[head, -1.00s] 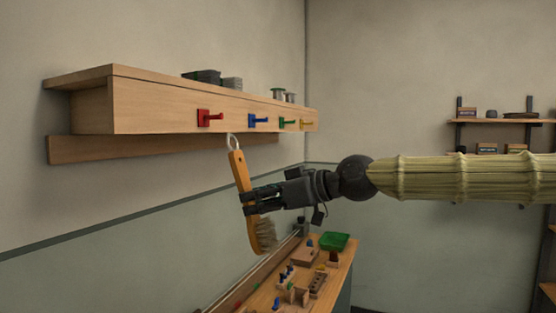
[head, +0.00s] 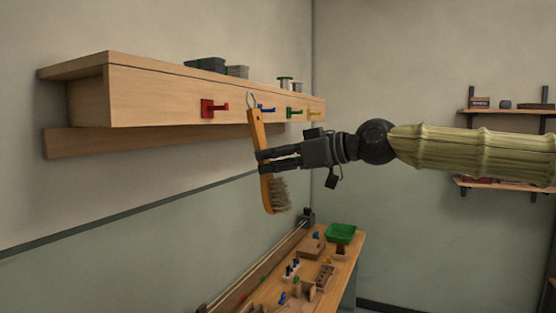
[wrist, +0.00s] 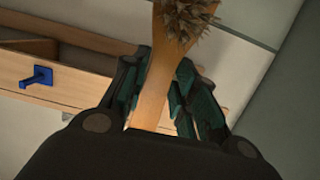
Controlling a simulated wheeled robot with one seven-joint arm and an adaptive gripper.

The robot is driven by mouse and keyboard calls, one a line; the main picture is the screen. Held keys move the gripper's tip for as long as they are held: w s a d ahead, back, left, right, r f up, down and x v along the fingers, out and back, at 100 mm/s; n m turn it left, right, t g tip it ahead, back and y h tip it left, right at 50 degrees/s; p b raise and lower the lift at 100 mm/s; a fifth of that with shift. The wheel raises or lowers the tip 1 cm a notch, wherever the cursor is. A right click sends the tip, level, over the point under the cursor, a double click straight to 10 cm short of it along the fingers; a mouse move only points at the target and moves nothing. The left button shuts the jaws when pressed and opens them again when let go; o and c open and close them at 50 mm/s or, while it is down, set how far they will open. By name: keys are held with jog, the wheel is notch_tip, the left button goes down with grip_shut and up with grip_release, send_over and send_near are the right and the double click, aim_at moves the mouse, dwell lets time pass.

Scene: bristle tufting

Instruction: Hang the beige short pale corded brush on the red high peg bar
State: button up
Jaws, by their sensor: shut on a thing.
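My gripper (head: 265,160) is shut on the handle of the brush (head: 258,133). The brush has an orange-tan wooden handle and a tuft of pale brown bristles (head: 279,193) at its lower end. It hangs nearly upright, slightly tilted, with a pale cord loop (head: 251,100) at its top. The wrist view shows the handle (wrist: 152,92) between the fingers and the bristles (wrist: 186,18) at the top edge. The red peg (head: 212,108) sticks out of the wooden shelf front. In the head view the loop appears right of it, near the blue peg (head: 265,109); the depth gap is unclear.
Green (head: 294,113) and yellow (head: 314,114) pegs are farther along the shelf (head: 150,95). Grey stacks (head: 205,65) and spools stand on top. A workbench below holds a green tray (head: 341,233) and several small blocks. The air left of the brush is clear.

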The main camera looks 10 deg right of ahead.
jog(key=x, duration=0.9)
dwell(0.9)
jog(key=shift+a+r, duration=0.1)
jog(key=shift+r, duration=0.05)
dwell(0.5)
jog(key=o, duration=1.1)
jog(key=shift+v, duration=3.4)
